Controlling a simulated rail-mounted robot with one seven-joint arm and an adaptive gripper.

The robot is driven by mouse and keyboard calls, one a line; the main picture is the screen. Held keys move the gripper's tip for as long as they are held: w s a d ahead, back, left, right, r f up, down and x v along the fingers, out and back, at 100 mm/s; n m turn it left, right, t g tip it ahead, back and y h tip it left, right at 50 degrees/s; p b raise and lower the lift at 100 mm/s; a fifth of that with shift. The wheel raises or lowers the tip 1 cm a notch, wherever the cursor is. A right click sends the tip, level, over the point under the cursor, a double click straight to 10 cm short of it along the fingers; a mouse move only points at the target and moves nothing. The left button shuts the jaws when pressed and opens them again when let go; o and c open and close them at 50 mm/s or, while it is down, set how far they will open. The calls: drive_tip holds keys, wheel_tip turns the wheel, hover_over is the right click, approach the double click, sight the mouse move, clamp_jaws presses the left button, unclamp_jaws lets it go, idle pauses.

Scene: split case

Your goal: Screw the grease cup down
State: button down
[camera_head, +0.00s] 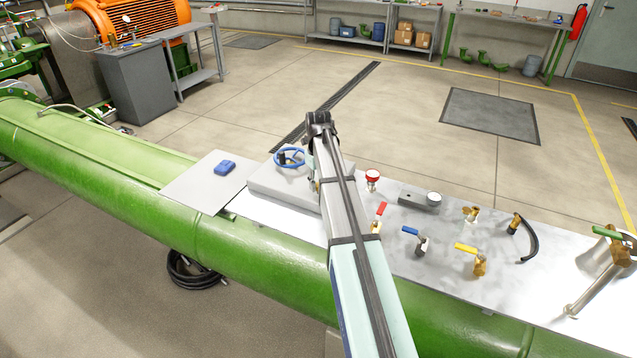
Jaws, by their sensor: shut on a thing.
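My arm reaches up the middle of the picture, over the grey-white plate on the green pipe. Its dark end (318,122) is above the raised grey block (268,183). My gripper is mostly hidden behind the arm, and its fingertips do not show clearly. A small brass-coloured bit (313,186) shows at the arm's left edge, low near the block. It may be part of the grease cup, held in my shut gripper. I cannot see the cup's full shape, its thread or its seat, nor whether it stands straight.
A blue handwheel (289,157) stands close left of the arm. Right of it are a red-knobbed valve (373,178), red, blue (411,232) and yellow (466,249) levers and brass fittings (470,214). A blue object (225,167) lies on the left plate (195,188).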

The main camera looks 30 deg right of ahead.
sight(318, 185)
drive_tip(key=shift+f+m, duration=0.1)
drive_tip(key=shift+m, duration=0.5)
drive_tip(key=shift+s, duration=0.1)
drive_tip(key=c, duration=0.8)
unclamp_jaws()
wheel_tip(318, 185, up, 12)
drive_tip(key=shift+r, duration=0.1)
